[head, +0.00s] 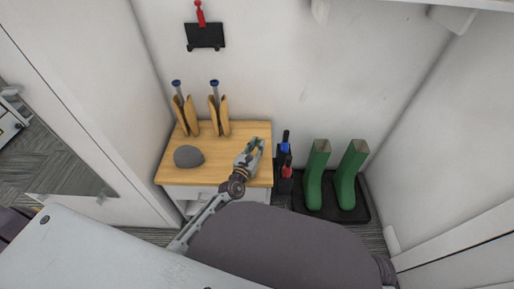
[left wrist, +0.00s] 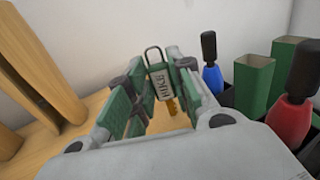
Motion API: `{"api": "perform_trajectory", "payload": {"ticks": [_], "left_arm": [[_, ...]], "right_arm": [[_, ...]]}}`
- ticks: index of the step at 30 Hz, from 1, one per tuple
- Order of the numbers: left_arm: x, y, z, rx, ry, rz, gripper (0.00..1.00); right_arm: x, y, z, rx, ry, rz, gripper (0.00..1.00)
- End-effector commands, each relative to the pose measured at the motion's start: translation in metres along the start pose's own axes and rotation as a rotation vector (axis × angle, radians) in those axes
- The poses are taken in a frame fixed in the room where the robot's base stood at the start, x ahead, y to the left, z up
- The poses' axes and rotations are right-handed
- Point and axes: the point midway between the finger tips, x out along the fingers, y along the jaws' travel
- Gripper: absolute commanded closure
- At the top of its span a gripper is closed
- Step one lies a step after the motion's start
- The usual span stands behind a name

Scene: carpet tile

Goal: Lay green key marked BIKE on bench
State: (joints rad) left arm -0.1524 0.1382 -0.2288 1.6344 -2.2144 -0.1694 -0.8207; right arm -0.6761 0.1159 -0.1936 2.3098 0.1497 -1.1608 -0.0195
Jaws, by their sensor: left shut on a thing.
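The key's tag (left wrist: 159,84), with a pale face marked BIKE and a dark loop at its top, is between the fingers of my left gripper (left wrist: 154,92) in the left wrist view. A small brass key part (left wrist: 172,106) shows below it. In the head view my left gripper (head: 254,149) is over the right part of the bench's wooden top (head: 225,154); the key is too small to make out there. The gripper is shut on the key. Whether the key touches the wood is unclear. My right gripper is not in view.
A grey dome-shaped thing (head: 188,157) and two upright wooden forms (head: 187,117) (head: 219,117) with blue-topped rods stand on the bench. Right of it are black-handled red (head: 287,171) and blue (head: 284,149) things and green boots (head: 316,178) on a black tray (head: 333,216). The bench's middle is clear.

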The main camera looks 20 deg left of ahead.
Motion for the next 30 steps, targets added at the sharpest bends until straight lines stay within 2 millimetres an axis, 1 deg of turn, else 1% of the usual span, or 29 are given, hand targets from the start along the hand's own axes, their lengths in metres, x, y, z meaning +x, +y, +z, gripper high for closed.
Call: {"api": "perform_trajectory", "payload": {"ticks": [8, 16, 17, 21, 30], "left_arm": [[0.0000, 0.0001, 0.0005, 0.000, 0.000, 0.000, 0.97], [0.0000, 0.0000, -0.0027, 0.000, 0.000, 0.000, 0.97], [0.0000, -0.0001, -0.0024, 0.000, 0.000, 0.000, 0.74], [0.0000, 0.0000, -0.0023, 0.000, 0.000, 0.000, 0.56], [-0.0001, 0.0001, -0.0022, 0.000, 0.000, 0.000, 0.56]], "right_arm": [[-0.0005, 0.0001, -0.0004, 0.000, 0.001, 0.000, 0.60], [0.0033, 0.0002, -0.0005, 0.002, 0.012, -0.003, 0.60], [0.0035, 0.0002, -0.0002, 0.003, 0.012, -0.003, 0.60], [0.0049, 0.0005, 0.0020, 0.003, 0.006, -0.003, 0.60], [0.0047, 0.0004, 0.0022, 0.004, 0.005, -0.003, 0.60]]}}
